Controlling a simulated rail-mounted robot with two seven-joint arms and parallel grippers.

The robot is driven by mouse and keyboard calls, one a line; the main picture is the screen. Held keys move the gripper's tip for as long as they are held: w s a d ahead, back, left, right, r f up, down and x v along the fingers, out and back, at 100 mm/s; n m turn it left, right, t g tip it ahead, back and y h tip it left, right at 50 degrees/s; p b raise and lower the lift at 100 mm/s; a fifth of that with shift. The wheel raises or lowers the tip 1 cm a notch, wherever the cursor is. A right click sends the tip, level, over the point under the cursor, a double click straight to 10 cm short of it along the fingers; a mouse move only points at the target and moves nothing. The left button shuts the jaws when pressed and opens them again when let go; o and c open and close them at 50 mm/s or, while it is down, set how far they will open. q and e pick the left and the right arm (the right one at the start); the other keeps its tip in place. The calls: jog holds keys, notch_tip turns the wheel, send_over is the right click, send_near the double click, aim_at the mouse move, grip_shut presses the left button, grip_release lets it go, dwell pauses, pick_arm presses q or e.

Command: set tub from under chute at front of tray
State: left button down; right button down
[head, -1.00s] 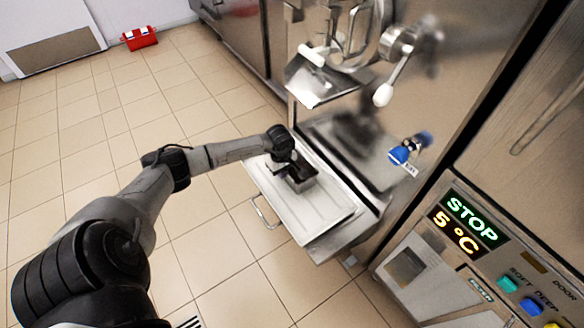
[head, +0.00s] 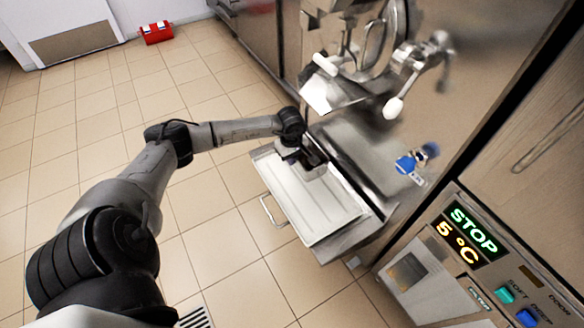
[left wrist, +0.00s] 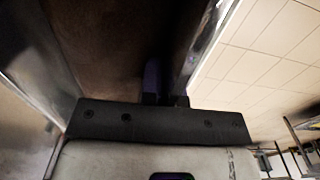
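The tub (head: 315,172) is a small metal container with a dark inside, at the far end of the pale tray (head: 312,212). I cannot tell whether it touches the tray. My left gripper (head: 302,152) reaches over it from the left. In the left wrist view the gripper's fingers (left wrist: 166,99) are close together at the thin metal wall of the tub (left wrist: 205,45), beside its brown inside; they look shut on that wall. The chute (head: 333,92) projects from the machine above and right of the tub. My right gripper is not in view.
The machine's lever with a white knob (head: 393,107) hangs right of the chute. A blue-handled part (head: 405,164) is on the machine front. A control panel (head: 470,240) reads STOP and 5 °C. The near part of the tray is bare. Open tiled floor lies left.

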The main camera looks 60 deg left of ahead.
pick_arm(q)
jog(key=shift+s+d+r+p, duration=0.1)
jog(key=shift+d+r+p, duration=0.15)
jog(key=shift+r+p, duration=0.3)
jog(key=shift+s+d+r+p, duration=0.1)
jog(key=shift+d+r+p, duration=0.15)
jog(key=shift+r+p, duration=0.25)
jog(key=s+d+m+p, duration=0.2)
jog(key=d+p, duration=0.3)
jog(key=d, duration=1.1)
jog(key=n+b, duration=0.2)
jog(key=b, duration=0.1)
send_over(284, 197)
notch_tip(284, 197, down, 7)
jog(key=shift+s+r, duration=0.1)
jog(key=shift+r, duration=0.1)
notch_tip(284, 197, down, 4)
jog(key=shift+d+r+b, duration=0.1)
jog(key=shift+r+b, duration=0.15)
jog(key=shift+b, duration=0.6)
jog(key=shift+f, duration=0.25)
